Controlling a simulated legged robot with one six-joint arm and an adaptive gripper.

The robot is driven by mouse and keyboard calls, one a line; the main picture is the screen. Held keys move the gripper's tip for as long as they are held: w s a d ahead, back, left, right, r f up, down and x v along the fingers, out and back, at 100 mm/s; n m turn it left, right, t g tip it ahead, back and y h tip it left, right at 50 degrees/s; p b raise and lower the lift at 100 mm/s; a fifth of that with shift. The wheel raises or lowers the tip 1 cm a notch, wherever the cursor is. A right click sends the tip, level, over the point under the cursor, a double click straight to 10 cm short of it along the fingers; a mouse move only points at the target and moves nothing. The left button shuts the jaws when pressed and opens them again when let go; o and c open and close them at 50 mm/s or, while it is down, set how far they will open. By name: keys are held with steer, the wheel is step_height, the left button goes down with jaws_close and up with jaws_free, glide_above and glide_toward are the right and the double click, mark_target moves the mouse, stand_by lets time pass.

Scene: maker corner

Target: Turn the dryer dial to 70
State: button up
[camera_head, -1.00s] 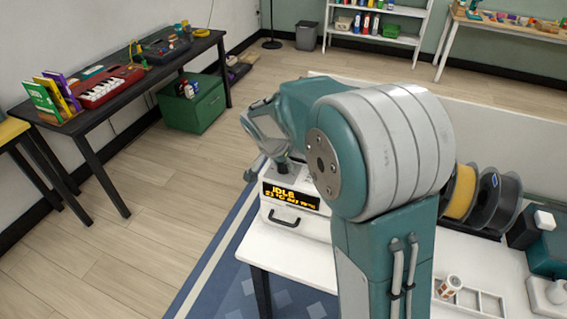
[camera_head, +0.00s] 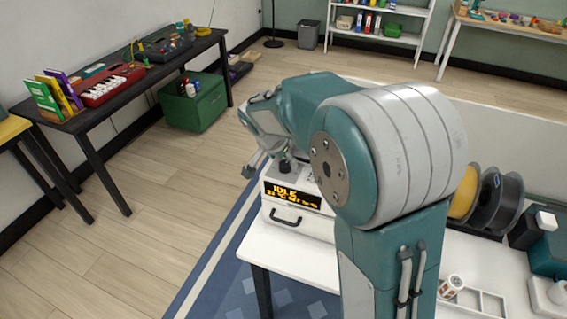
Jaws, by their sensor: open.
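The dryer (camera_head: 300,221) is a white box with a dark handle on its front, standing at the left end of the white table. Its display (camera_head: 292,195) glows orange and reads IDLE on the top line; the lower line is too small to read surely. A dark round dial (camera_head: 285,165) shows on its top. My gripper (camera_head: 258,160) is open at the dryer's left top edge, close to the dial. I cannot tell whether it touches the dial. My arm hides the right part of the dryer.
Filament spools (camera_head: 490,200) stand on the white table (camera_head: 275,247) right of my arm. A white divided tray (camera_head: 488,302) and a small spool (camera_head: 451,286) lie at the front right. A black bench (camera_head: 120,91) with a toy keyboard stands left. Open floor lies between.

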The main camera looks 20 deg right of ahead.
steer(key=v, duration=1)
steer(key=shift+a, duration=0.25)
